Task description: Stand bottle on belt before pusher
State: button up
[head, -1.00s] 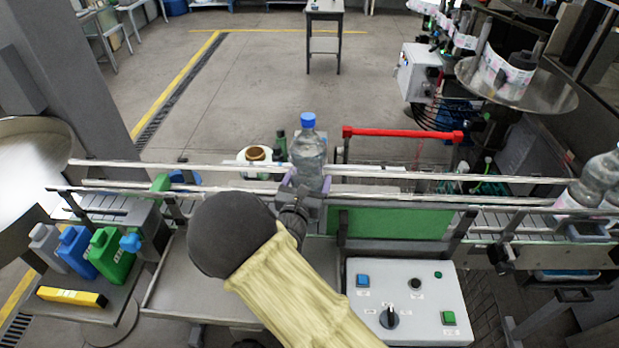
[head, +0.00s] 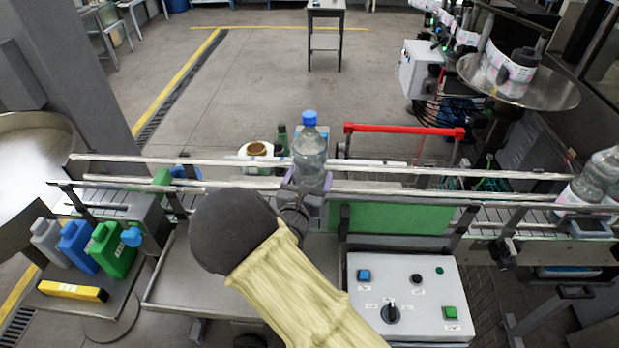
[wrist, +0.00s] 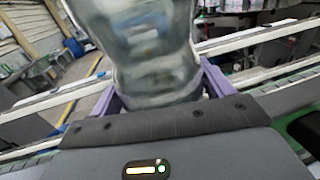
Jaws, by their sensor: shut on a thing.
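A clear bottle (head: 309,155) with a blue cap stands upright between the belt's guide rails in the head view. My gripper (head: 306,190) is shut on its lower part. In the wrist view the bottle (wrist: 158,50) fills the middle, with the purple fingers of my gripper (wrist: 160,92) on both its sides. Its base is hidden behind my gripper, so I cannot tell whether it touches the belt. The belt (head: 480,212) runs left to right. A red bar (head: 400,130) lies behind the rails, just right of the bottle; I cannot tell whether it is the pusher.
Long metal guide rails (head: 430,196) run along the belt. A control box (head: 410,298) stands in front on the right. Several other clear bottles (head: 597,178) stand at the far right. Coloured jugs (head: 112,250) stand on a tray at the left.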

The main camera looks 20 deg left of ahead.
jog(key=shift+w, duration=0.15)
jog(key=o, duration=2)
jog(key=shift+s+f, duration=0.2)
jog(key=shift+f, duration=0.1)
jog(key=s+b, duration=0.6)
jog(key=s, duration=1.1)
jog(key=shift+s+d+r+b, duration=0.2)
jog(key=shift+d+r+b, duration=0.05)
jog(key=shift+d+b, duration=0.15)
